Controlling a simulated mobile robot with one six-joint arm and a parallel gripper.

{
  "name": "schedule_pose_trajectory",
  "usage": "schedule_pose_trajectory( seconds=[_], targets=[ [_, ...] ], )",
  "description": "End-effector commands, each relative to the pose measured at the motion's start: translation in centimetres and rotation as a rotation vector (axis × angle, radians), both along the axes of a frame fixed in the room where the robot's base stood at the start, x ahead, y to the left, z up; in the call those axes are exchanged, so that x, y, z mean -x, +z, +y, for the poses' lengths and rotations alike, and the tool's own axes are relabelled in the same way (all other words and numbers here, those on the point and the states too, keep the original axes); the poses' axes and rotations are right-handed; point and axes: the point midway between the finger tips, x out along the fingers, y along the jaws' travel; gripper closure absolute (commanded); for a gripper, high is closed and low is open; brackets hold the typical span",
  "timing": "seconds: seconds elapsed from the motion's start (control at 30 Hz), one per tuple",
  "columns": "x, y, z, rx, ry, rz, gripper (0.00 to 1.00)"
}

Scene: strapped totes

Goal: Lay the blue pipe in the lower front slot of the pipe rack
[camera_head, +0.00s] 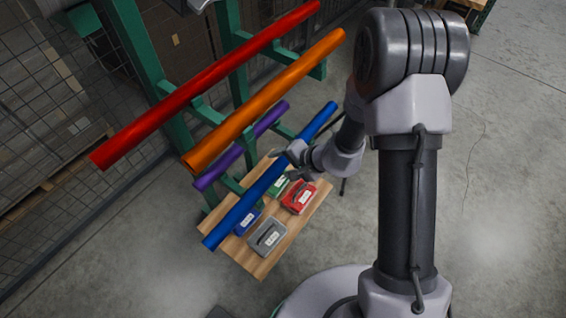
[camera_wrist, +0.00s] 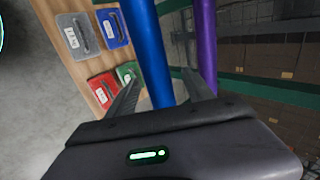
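The blue pipe (camera_head: 233,219) runs diagonally in front of the purple pipe (camera_head: 240,147), at the lower level of the green pipe rack (camera_head: 145,50). Whether it rests on the rack's lower arms cannot be told. My gripper (camera_head: 285,152) is at the pipe's upper half. In the wrist view, my gripper's fingers (camera_wrist: 162,78) stand apart on either side of the blue pipe (camera_wrist: 148,45), with a visible gap on the right. The purple pipe (camera_wrist: 206,40) runs beside it to the right.
A red pipe (camera_head: 200,85) and an orange pipe (camera_head: 265,97) lie higher on the rack. Below, a wooden board (camera_head: 262,268) holds grey (camera_head: 268,237), red (camera_head: 298,196), green and blue cases. Mesh fencing (camera_head: 50,110) stands left; the floor at right is open.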

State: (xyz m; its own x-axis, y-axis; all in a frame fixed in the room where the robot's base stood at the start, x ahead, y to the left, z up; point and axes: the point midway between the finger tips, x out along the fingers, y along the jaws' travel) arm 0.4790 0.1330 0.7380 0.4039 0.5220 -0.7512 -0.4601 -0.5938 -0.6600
Motion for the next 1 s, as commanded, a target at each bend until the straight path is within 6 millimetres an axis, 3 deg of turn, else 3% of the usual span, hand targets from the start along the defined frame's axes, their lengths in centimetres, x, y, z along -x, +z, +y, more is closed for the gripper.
schedule_pose_trajectory(
  seconds=[0.17, 0.27, 0.5, 0.7, 1.0],
  targets=[
    [0.2, 0.3, -0.2, 0.001, 0.0, 0.001, 0.39],
    [0.7, 1.7, -1.1, 0.001, -0.003, 0.0, 0.39],
    [3.8, 7.8, -5.1, 0.001, -0.005, -0.001, 0.39],
    [6.0, 11.8, -7.9, 0.001, -0.003, -0.001, 0.39],
    [7.1, 13.2, -9.1, 0.0, 0.001, -0.001, 0.39]
  ],
)
